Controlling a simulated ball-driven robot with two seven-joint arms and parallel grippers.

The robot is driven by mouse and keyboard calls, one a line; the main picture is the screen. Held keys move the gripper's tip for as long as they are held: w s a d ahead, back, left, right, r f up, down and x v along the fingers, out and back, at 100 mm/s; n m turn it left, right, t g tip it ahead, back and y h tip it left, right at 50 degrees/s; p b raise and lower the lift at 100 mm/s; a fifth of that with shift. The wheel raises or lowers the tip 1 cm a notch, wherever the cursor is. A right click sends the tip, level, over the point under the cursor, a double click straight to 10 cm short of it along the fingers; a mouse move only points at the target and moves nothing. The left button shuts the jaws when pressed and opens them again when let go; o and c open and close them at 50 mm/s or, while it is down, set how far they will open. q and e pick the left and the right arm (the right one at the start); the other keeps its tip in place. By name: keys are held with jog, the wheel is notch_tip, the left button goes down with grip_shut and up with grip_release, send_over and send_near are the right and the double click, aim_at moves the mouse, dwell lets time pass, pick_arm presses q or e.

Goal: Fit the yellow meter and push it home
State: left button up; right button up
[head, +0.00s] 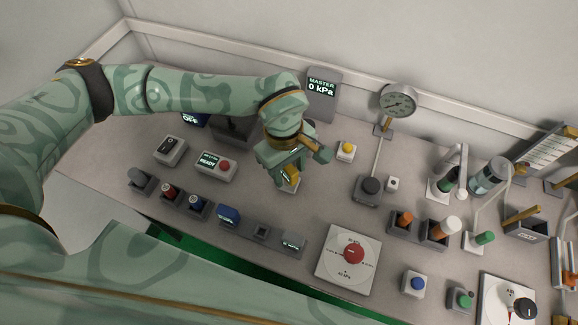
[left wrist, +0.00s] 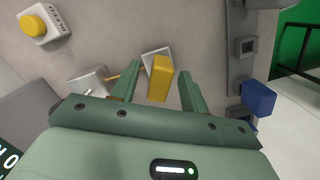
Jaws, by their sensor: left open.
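The yellow meter (left wrist: 160,78) is a small yellow block between the two fingers of my left gripper (left wrist: 158,90) in the left wrist view. The fingers are open, with a visible gap on each side of it. A pale square piece (left wrist: 154,55) shows just behind the meter. In the head view my left gripper (head: 290,176) is over the middle of the bench and mostly hides the meter. A grey rail (head: 261,231) along the front edge has an empty square socket (left wrist: 246,47), beside a blue device (left wrist: 258,97). My right gripper is not in view.
A yellow button box (head: 346,151) and a dial gauge (head: 397,101) stand right of my gripper. A white plate with a red knob (head: 350,254) lies at front right. A switch box (head: 170,149) and a READY box (head: 214,164) stand left. The MASTER display (head: 321,92) is behind.

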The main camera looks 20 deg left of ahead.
pick_arm(q)
notch_tip(320, 180, up, 16)
jog(key=w+a+p, duration=0.1)
jog(key=p, duration=0.3)
jog(key=shift+a, duration=0.35)
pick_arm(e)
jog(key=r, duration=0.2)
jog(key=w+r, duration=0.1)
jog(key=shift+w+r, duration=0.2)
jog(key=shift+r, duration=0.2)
